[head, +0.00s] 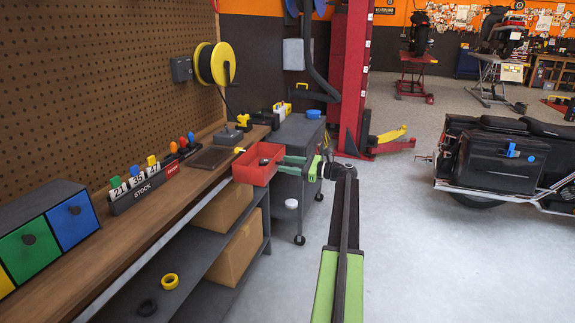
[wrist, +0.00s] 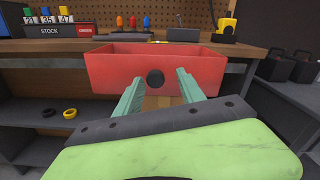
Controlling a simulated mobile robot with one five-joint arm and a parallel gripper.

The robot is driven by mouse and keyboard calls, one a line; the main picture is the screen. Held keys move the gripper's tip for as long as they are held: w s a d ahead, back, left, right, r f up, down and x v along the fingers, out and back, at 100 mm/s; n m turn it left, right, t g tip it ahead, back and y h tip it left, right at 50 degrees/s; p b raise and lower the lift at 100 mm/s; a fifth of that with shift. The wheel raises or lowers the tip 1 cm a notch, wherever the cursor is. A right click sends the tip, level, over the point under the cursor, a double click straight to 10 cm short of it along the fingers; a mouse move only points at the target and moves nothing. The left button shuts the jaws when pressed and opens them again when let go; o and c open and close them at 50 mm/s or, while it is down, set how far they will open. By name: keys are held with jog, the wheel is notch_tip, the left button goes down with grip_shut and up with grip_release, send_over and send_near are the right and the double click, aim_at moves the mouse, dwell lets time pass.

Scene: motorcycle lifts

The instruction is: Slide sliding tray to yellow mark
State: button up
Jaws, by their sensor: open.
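The sliding tray is a red open box with a round black knob on its front (head: 256,174); it also fills the upper middle of the wrist view (wrist: 110,70). It sits at the bench's front edge, sticking out past it. A small yellow patch, seemingly the yellow mark (head: 239,150), shows at the tray's far left corner on the bench. My gripper (head: 286,166) is open at the tray's front. In the wrist view its green fingers (wrist: 157,84) stand apart, one on each side of the black knob (wrist: 155,78). I cannot tell whether they touch the tray.
The wooden bench (head: 110,238) carries a stock rack (head: 140,190), a dark flat tray (head: 209,157) and a drawer box (head: 40,228). A grey cart (head: 300,132) and red lift post (head: 352,75) stand behind. A black motorcycle (head: 500,155) is at right. Floor between is clear.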

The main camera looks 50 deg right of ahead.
jog(key=v, duration=1.7)
jog(key=shift+s, duration=0.2)
